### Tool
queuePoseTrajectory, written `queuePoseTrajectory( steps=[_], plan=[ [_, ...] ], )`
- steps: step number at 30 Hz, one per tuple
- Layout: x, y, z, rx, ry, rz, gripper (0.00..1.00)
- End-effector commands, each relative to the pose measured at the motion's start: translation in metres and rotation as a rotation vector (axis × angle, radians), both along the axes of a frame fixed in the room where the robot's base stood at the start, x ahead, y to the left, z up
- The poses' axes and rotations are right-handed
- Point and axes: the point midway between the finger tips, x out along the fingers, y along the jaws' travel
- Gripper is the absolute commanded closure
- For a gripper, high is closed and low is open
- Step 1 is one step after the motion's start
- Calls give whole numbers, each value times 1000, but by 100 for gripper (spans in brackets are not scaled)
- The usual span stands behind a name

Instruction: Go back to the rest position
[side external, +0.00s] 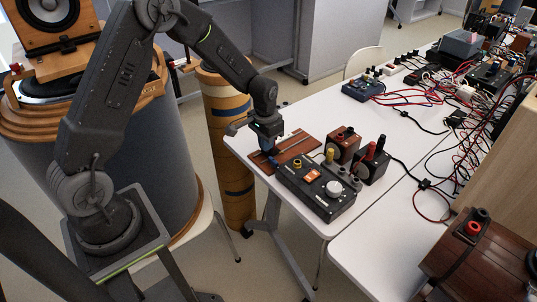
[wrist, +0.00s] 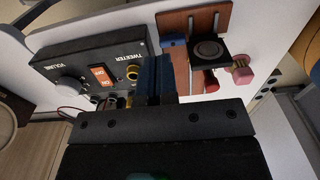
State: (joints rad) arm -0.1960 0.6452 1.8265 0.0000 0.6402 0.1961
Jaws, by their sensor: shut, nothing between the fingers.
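My gripper (side external: 267,152) points down over the near left end of the white table in the side view, close to the left end of a black control box (side external: 316,187). Its blue fingers (wrist: 154,78) are together and empty in the wrist view. The box, marked TWEETER and VOLUME, also shows there (wrist: 88,68), with an orange switch (wrist: 101,75) and a pale knob (wrist: 70,88). A slotted brown board (side external: 293,146) lies behind the fingers; it shows in the wrist view too (wrist: 175,24). Whether the fingertips touch anything is hidden.
Two small wooden-sided terminal boxes (side external: 342,146) (side external: 373,164) stand right of the board. Tangled red and black wires (side external: 470,88) cover the table's far right. A cardboard column (side external: 228,150) stands beside the table.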

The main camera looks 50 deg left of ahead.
Motion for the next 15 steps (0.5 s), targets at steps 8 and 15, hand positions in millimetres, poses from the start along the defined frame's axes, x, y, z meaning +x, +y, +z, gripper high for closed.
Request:
queuePoseTrajectory(
  steps=[8,15],
  plan=[
    [-42,-32,120,18,-139,-2,100],
    [-107,-58,193,20,-257,-4,100]
  ],
)
